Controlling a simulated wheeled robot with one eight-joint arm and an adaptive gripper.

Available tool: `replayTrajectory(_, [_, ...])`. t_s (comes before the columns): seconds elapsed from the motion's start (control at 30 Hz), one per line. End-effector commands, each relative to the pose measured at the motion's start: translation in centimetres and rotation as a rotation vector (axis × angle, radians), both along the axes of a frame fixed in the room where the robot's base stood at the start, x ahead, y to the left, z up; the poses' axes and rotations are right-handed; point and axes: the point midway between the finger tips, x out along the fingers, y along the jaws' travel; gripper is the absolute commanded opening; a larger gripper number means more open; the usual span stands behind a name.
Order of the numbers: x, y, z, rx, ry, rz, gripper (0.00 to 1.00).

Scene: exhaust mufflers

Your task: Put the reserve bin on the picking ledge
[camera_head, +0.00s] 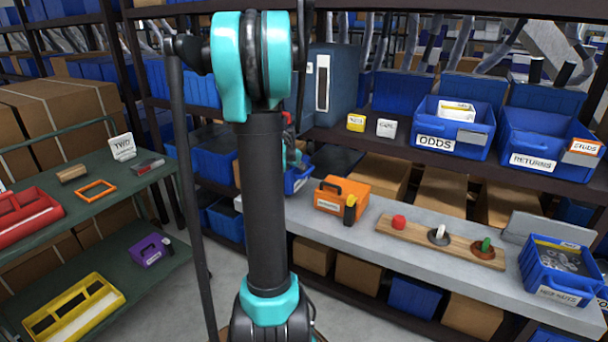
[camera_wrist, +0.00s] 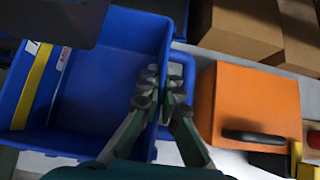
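In the wrist view a large blue bin (camera_wrist: 105,85), which I take to be the reserve bin, fills the left side. It is open-topped, with a yellow strip and a white tag along its left side. My gripper (camera_wrist: 162,88) has its fingers drawn close together on the bin's right wall, one on each side. In the head view only part of a labelled blue bin (camera_head: 298,181) shows, beside my gripper (camera_head: 291,148) and behind my arm; I cannot read its label. The picking ledge (camera_head: 400,245) is the long grey shelf. Whether the bin touches it is hidden.
An orange box (camera_head: 341,198) stands on the ledge right of the bin. Further right are a wooden board (camera_head: 445,243) with pegs and a blue nut bin (camera_head: 560,272). Bins on the upper shelf (camera_head: 350,137) overhang behind. A green rack (camera_head: 85,185) stands at left.

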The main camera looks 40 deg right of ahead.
Motion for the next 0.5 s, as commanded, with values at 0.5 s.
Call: replayTrajectory(0.5, [1.0,-2.3,-3.0,0.000,0.001,0.001,0.00])
